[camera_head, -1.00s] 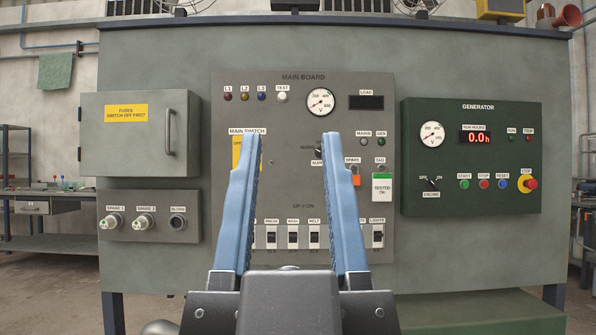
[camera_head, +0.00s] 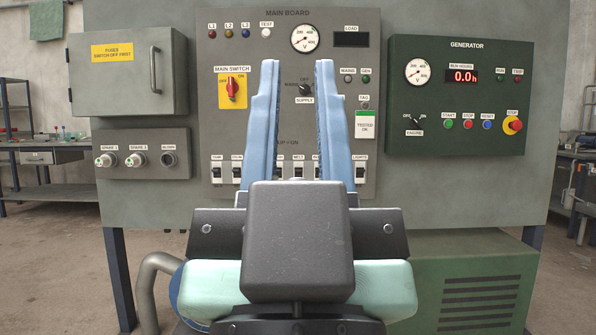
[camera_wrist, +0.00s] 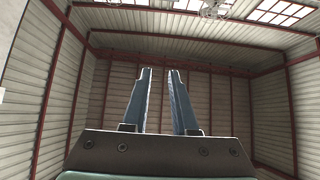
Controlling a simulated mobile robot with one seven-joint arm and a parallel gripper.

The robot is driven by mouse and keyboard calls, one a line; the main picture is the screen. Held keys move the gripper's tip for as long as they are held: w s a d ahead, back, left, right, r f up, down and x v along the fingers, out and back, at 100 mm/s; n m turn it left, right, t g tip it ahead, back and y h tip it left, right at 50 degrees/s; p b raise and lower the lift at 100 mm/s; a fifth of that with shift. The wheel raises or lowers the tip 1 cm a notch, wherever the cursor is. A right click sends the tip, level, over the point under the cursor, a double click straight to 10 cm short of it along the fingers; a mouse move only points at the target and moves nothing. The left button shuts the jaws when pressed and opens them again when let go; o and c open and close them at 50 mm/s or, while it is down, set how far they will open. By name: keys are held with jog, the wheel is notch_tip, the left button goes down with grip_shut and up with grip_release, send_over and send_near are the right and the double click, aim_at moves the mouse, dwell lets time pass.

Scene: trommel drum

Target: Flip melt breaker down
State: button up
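The melt breaker (camera_head: 298,172) is one of a row of small white-and-dark breakers low on the grey main board (camera_head: 380,60). Its MELT label shows between my gripper's fingers in the head view, with its lower part close above my gripper's dark body. I cannot tell its lever position clearly. My gripper (camera_head: 297,65) is open and empty, its two blue fingers apart and pointing up in the picture. The fingers hide some neighbouring breakers. In the wrist view my gripper (camera_wrist: 160,72) also stands open, with only the walls and roof behind it.
A red main switch (camera_head: 232,88) on a yellow plate is left of the fingers. The fuse box (camera_head: 120,75) is at the left, its handle sticking out. The green generator panel (camera_head: 470,100) is at the right. The lights breaker (camera_head: 359,172) ends the row.

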notch_tip(320, 180, up, 3)
jog(key=shift+f+p, duration=0.1)
jog(key=shift+p, duration=1.15)
grip_shut()
notch_tip(320, 180, up, 47)
jog(key=p, duration=4.7)
